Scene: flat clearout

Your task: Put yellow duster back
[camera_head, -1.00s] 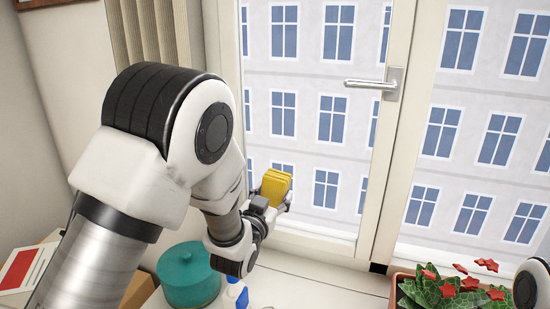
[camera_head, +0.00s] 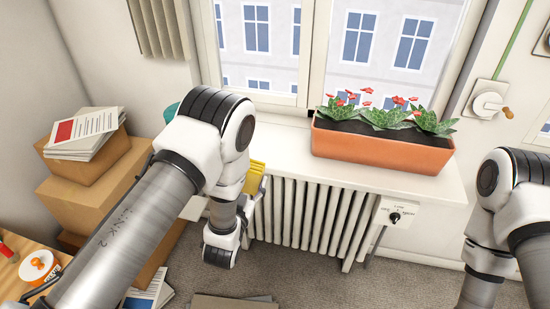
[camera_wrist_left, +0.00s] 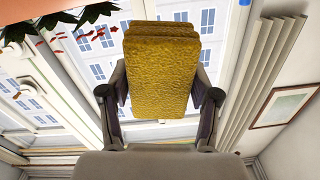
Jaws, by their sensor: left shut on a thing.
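The yellow duster (camera_wrist_left: 161,65) is a folded, textured cloth held between the two fingers of my left gripper (camera_wrist_left: 160,100) in the left wrist view. In the head view the duster (camera_head: 256,174) shows as a small yellow patch beside my left gripper (camera_head: 252,193), in front of the radiator and just below the sill's front edge. My left arm hides part of the gripper there. My right arm comes in at the right of the head view, but its gripper is out of the picture.
A windowsill (camera_head: 290,150) carries an orange planter (camera_head: 380,147) with red flowers. A radiator (camera_head: 310,215) with a control box (camera_head: 397,213) is below. Stacked cardboard boxes (camera_head: 85,200) with papers (camera_head: 85,135) stand left. A wooden table (camera_head: 12,280) edges in bottom left. Carpet (camera_head: 330,287) is partly clear.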

